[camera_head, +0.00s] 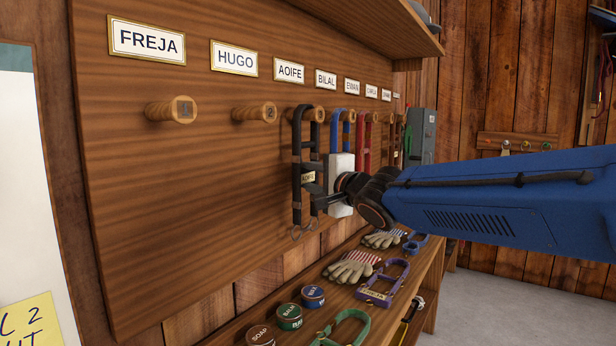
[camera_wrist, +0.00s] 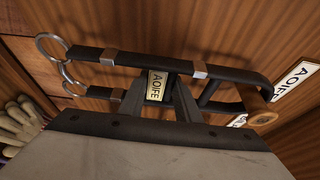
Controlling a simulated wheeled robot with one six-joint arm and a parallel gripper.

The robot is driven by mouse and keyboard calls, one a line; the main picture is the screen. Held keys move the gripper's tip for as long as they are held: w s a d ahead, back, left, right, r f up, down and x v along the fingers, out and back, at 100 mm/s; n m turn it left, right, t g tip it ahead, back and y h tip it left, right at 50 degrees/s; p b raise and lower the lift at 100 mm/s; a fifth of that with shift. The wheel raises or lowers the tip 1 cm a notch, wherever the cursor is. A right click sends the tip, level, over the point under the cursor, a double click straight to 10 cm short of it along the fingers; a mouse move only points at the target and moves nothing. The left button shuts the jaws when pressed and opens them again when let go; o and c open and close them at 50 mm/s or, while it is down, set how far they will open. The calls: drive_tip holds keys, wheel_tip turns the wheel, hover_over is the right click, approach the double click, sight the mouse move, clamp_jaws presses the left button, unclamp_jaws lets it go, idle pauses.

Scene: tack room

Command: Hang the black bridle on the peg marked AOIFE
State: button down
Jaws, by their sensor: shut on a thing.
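The black bridle (camera_head: 297,165) hangs upright against the wooden board below the AOIFE name plate (camera_head: 289,70). Its top loop is at the AOIFE peg (camera_head: 319,113) and appears to pass around it; the wrist view shows the peg (camera_wrist: 262,94) at the loop's end. My gripper (camera_head: 317,190) is shut on the bridle at its middle, by the small AOIFE tag (camera_wrist: 157,85). In the wrist view the black bridle (camera_wrist: 130,60) lies across the fingers, with metal rings at its lower end. The fingers hide part of the strap.
The FREJA peg (camera_head: 172,112) and HUGO peg (camera_head: 254,114) are bare. A blue bridle (camera_head: 336,125) and a red bridle (camera_head: 363,145) hang close on the right. Tins, gloves (camera_head: 352,268) and a purple halter (camera_head: 383,285) lie on the bench below. A shelf (camera_head: 340,20) juts out above.

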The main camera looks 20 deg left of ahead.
idle(0.3)
drive_tip(key=c, duration=1.2)
unclamp_jaws()
drive_tip(key=shift+s+d, duration=0.1)
